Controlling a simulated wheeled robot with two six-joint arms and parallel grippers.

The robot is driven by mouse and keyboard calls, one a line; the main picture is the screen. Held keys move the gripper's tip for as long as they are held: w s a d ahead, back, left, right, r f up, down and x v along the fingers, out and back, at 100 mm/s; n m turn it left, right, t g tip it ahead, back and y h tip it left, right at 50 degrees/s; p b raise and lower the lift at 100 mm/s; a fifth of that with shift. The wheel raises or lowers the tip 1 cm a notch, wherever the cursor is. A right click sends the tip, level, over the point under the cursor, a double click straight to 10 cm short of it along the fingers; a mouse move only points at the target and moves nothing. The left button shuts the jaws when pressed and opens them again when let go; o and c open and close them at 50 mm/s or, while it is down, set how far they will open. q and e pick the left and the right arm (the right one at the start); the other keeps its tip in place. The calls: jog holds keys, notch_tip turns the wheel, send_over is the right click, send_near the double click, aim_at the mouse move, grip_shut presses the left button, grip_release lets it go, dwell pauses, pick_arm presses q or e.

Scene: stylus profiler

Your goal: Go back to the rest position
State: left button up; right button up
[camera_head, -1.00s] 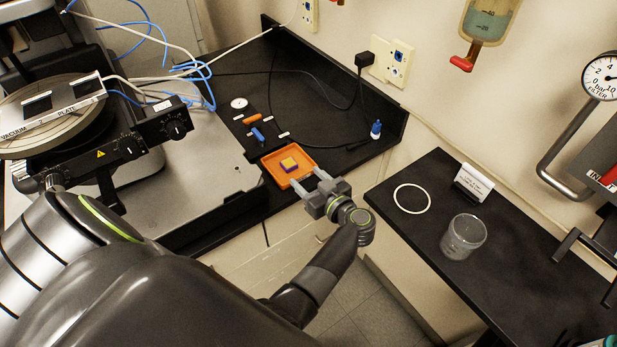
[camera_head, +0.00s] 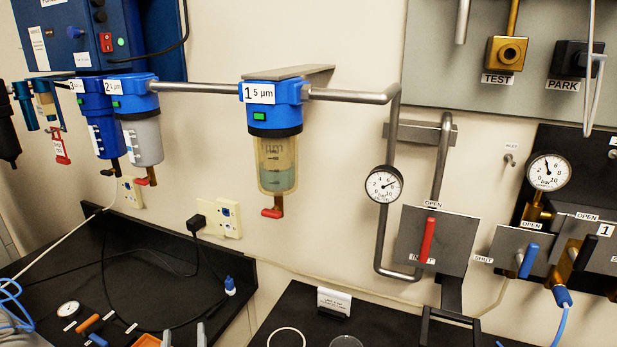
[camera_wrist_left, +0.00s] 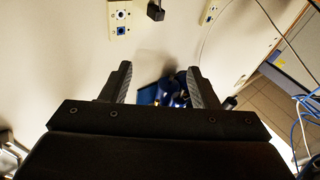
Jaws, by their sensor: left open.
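My left gripper (camera_head: 184,336) shows only as two pale fingertips at the bottom edge of the head view, beside an orange tray (camera_head: 148,341) that is mostly cut off. In the left wrist view the same gripper (camera_wrist_left: 160,84) has its two dark fingers well apart. No object is held between them. A blurred dark blue shape (camera_wrist_left: 170,92) shows beyond the fingers; I cannot tell what it is. My right gripper is in neither view.
The black bench (camera_head: 130,275) holds a small dial, small tools and a blue-capped bottle (camera_head: 230,286). A second dark bench (camera_head: 300,315) carries a white ring (camera_head: 286,338) and a card stand (camera_head: 334,302). Filters (camera_head: 275,165), pipes, gauges and a red lever (camera_head: 427,240) fill the wall.

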pick_arm(q)
jog(key=s+d+f+m+g+h, duration=0.4)
jog(key=s+f+m+g+h, duration=0.3)
jog(key=s, duration=0.4)
jog(key=s+a+f+n+g+y, duration=0.15)
jog(key=s+a+g, duration=0.3)
jog(key=s, duration=0.55)
jog(key=s+a+f+n+g+y, duration=0.15)
jog(key=s+a+g, duration=0.3)
jog(key=s, duration=0.55)
notch_tip(320, 180, down, 27)
jog(key=a+g+b, duration=0.1)
jog(key=b, duration=0.2)
jog(key=s+d+f+g+b, duration=0.1)
jog(key=s+f+b, duration=0.2)
jog(key=s+f, duration=1.2)
notch_tip(320, 180, down, 4)
jog(key=shift+n+g, duration=0.3)
